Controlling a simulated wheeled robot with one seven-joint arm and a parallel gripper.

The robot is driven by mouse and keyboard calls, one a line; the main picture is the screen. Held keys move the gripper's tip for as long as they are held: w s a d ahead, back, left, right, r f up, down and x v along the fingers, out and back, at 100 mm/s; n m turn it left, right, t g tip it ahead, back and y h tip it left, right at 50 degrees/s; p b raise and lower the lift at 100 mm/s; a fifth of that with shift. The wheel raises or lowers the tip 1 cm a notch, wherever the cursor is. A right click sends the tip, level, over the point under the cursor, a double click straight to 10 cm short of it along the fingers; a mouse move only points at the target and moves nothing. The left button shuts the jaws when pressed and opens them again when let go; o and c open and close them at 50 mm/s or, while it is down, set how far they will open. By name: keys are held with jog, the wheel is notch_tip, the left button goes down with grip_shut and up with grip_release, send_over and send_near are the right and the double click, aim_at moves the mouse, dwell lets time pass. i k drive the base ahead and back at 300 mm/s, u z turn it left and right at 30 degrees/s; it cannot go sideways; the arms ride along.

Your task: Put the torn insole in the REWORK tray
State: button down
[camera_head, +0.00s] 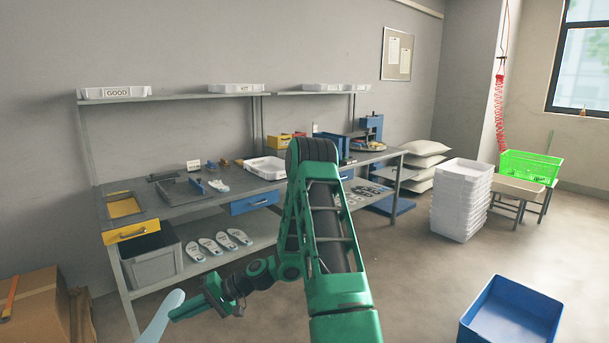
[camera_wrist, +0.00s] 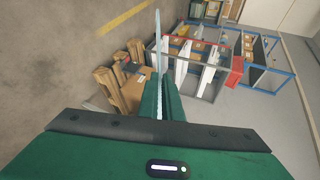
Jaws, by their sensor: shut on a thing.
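A light blue insole (camera_head: 160,319) is in my gripper (camera_head: 187,309), at the lower left of the head view, in front of the bench. It stands tilted and is partly cut off by the lower picture edge. In the wrist view the insole (camera_wrist: 158,45) shows edge-on as a thin pale strip rising between the green fingers of my gripper (camera_wrist: 160,95), which are shut on it. Any tear cannot be made out. I cannot read a REWORK label on any tray. A white tray (camera_head: 117,92) marked GOOD stands on the upper shelf.
The upper shelf holds further white trays (camera_head: 237,88). The bench top (camera_head: 180,208) carries a white tray (camera_head: 280,174) and small tools. White insoles (camera_head: 210,246) lie on its lower shelf. A blue bin (camera_head: 510,312) and stacked white trays (camera_head: 461,205) stand at right. Cartons (camera_head: 38,308) stand lower left.

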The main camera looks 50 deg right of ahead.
aim_at(270, 168)
jog(key=z, duration=1.15)
jog(key=i, duration=1.7)
